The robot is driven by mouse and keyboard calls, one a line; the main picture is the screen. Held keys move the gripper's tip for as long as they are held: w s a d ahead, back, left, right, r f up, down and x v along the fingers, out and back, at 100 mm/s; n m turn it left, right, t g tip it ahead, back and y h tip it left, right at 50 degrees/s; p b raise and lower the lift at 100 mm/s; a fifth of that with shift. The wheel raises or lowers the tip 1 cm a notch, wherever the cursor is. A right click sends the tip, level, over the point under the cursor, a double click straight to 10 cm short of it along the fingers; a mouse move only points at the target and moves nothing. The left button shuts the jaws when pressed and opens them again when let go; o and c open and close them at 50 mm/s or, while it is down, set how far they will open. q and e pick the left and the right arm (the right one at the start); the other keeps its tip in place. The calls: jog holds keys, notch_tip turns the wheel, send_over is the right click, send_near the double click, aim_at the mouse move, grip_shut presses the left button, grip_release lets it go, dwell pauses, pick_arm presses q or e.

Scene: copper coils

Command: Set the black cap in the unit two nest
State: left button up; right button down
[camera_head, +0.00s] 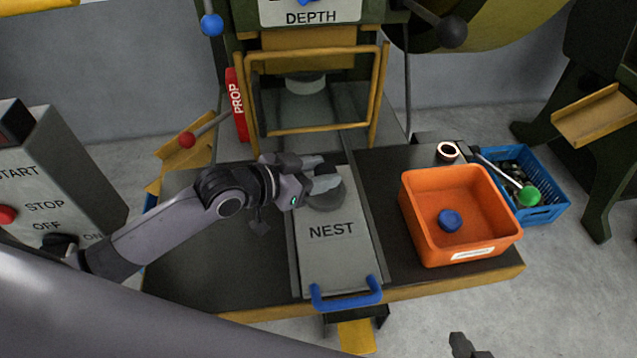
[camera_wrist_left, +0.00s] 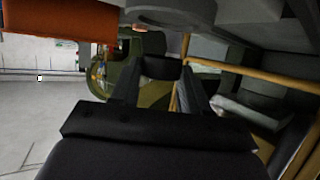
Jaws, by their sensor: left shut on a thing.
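My left gripper (camera_head: 328,178) is over the far half of the grey plate marked NEST (camera_head: 331,258), shut on a small dark piece. In the left wrist view the dark piece, which looks like the black cap (camera_wrist_left: 160,68), sits between the two fingers. In the head view the fingers largely hide it. A round dark grey seat (camera_head: 326,200) shows on the plate just below the fingers; whether the cap touches it I cannot tell. Part of my right gripper (camera_head: 465,346) shows at the bottom edge, mostly cut off. No unit number is readable on the nest.
An orange bin (camera_head: 414,222) holding a blue cap (camera_head: 450,220) stands right of the plate. A yellow guard frame (camera_head: 378,95) rises behind the gripper, beside a red PROP bar (camera_head: 238,103).

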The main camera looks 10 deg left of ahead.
aim_at(318, 196)
pick_arm(q)
notch_tip(318, 196, down, 3)
jog(key=shift+r, duration=0.1)
jog(key=shift+s+f+b, duration=0.1)
jog(key=shift+f+b, duration=0.4)
jog(key=shift+f, duration=0.3)
jog(key=o, duration=1)
jog(key=shift+f, duration=0.15)
jog(key=shift+o, duration=0.2)
jog(key=shift+s, duration=0.15)
jog(key=r+p+v, duration=0.1)
jog(key=v, duration=1.1)
jog(key=shift+w+r+p, duration=0.25)
jog(key=shift+r+p, duration=0.15)
